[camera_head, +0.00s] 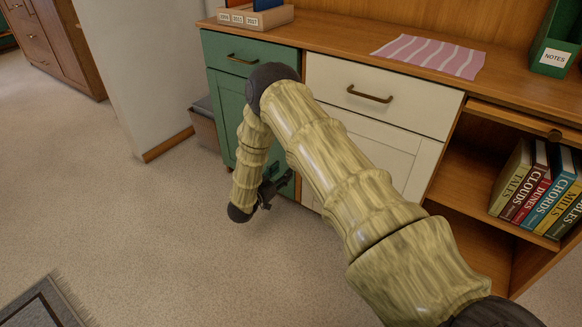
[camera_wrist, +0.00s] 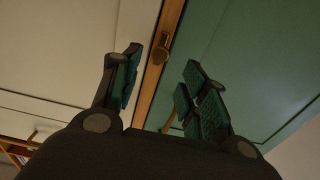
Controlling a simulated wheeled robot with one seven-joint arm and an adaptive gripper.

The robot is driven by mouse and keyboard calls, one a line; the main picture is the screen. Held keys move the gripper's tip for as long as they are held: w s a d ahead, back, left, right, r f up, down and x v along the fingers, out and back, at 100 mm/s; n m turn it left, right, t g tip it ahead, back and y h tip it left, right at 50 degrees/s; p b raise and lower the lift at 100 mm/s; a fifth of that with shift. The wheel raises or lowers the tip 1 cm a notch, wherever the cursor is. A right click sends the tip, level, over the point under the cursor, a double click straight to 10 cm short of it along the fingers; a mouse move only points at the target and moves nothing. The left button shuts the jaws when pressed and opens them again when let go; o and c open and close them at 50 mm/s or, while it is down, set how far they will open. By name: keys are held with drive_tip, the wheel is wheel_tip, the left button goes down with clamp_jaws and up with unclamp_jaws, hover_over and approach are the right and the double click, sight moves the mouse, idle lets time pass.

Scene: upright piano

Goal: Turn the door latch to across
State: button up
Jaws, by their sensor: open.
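The door latch (camera_wrist: 162,48) is a small brass-coloured piece on the wooden strip between the cream door (camera_wrist: 60,50) and the green door (camera_wrist: 245,50) in the wrist view. Its exact turn is hard to tell in the dim picture. My gripper (camera_wrist: 163,66) is open and empty, with one finger on each side of the latch's line and the latch ahead of the fingertips; I see no contact. In the head view my gripper (camera_head: 270,188) is low in front of the green door (camera_head: 228,110), and my arm hides the latch.
A cream drawer (camera_head: 375,98) and a green drawer (camera_head: 250,58) sit above the doors. Open shelves with several books (camera_head: 540,190) are at the right. A grey bin (camera_head: 203,125) stands left of the cabinet.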

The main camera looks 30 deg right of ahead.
drive_tip(key=b+x, duration=0.1)
drive_tip(key=x, duration=0.5)
drive_tip(key=shift+b, duration=0.35)
drive_tip(key=shift+d, duration=0.1)
clamp_jaws()
